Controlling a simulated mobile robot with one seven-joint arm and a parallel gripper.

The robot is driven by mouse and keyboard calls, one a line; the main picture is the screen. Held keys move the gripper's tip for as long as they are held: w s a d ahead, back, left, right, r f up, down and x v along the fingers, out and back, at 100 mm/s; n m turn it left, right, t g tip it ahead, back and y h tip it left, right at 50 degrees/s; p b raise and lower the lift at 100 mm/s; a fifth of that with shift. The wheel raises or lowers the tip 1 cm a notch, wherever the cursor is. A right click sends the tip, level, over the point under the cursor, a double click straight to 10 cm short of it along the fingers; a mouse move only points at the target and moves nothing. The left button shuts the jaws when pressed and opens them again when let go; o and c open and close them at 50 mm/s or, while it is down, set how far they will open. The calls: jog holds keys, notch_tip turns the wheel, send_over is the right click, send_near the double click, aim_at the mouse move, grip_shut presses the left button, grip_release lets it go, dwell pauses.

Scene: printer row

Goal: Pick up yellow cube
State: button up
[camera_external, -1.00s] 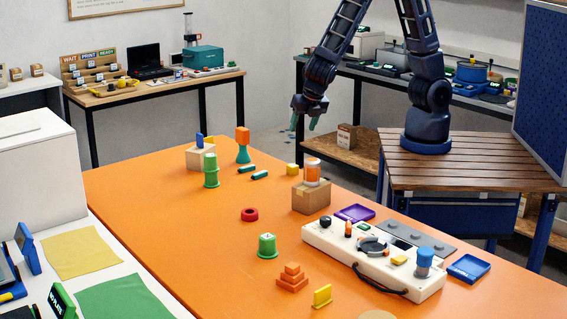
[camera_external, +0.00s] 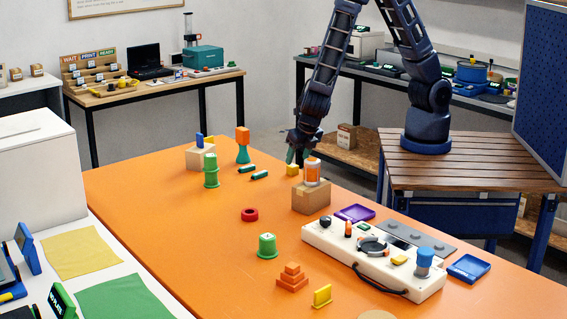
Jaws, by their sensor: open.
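The yellow cube (camera_external: 292,170) sits on the orange table (camera_external: 190,232) near its far edge, just left of and behind a cardboard box. The fingers are open. Whether they straddle the cube or are still above or behind it, I cannot tell. The cube's top is partly hidden by the gripper.
The cardboard box (camera_external: 311,196) with an orange and white jar (camera_external: 312,172) on it stands close to the right of the cube. Small dark green cylinders (camera_external: 259,175) lie to the left. A white device panel (camera_external: 372,258) is at the right front. The table's middle left is clear.

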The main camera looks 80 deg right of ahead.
aim_at(295, 166)
jog(key=shift+x, duration=2.45)
jog(key=shift+c, duration=0.2)
jog(key=c, duration=1)
